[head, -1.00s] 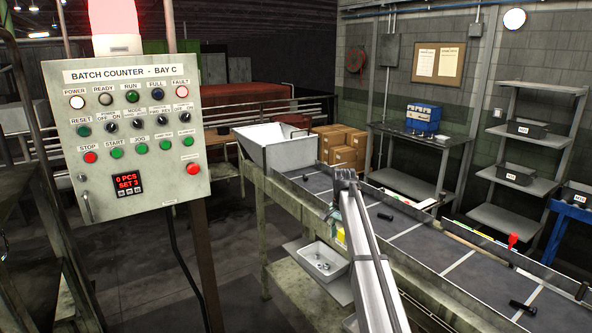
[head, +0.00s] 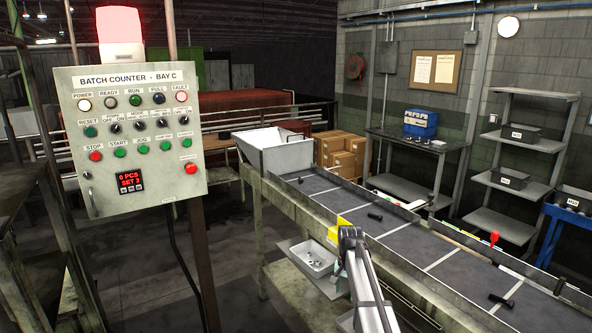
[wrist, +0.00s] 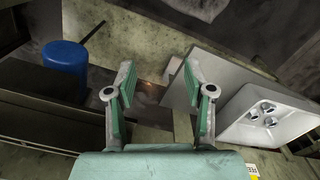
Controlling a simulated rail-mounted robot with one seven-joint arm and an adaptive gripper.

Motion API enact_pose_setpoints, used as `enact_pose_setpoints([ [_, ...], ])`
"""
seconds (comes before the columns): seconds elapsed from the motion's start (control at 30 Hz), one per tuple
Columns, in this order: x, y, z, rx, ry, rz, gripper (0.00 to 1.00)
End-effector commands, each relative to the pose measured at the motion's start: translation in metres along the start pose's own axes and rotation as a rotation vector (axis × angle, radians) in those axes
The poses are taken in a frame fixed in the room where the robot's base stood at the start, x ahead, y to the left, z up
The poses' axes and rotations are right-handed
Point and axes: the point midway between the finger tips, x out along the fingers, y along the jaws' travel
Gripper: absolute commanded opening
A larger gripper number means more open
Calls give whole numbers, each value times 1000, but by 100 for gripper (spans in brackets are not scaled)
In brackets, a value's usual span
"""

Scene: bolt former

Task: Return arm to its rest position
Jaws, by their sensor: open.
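My arm (head: 362,285) reaches up from the bottom of the head view, in front of the conveyor's near side. In the head view its end hides behind the arm links, so the fingers do not show there. In the wrist view my gripper (wrist: 158,82) has its two green-padded fingers spread apart with nothing between them. Below it are the floor and the edge of a grey shelf. A white tray (wrist: 277,118) with several metal bolts (wrist: 268,108) lies to the right of the fingers, apart from them. The same tray shows in the head view (head: 318,262).
The control panel (head: 135,130) stands at the left with its red beacon (head: 121,22) lit. Dark bolts (head: 375,216) lie on the conveyor (head: 405,240). A yellow block (head: 345,228) is at the conveyor's near edge. A blue round container (wrist: 62,68) is left of my gripper in the wrist view.

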Motion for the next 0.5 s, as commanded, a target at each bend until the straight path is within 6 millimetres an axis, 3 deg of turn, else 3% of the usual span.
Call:
enact_pose_setpoints([
  [0.03, 20, 16, 24, -33, -3, 2, 53],
  [0.3, 120, 94, 143, -297, -3, 1, 53],
  [0.5, 159, 140, 213, -458, -1, 0, 53],
])
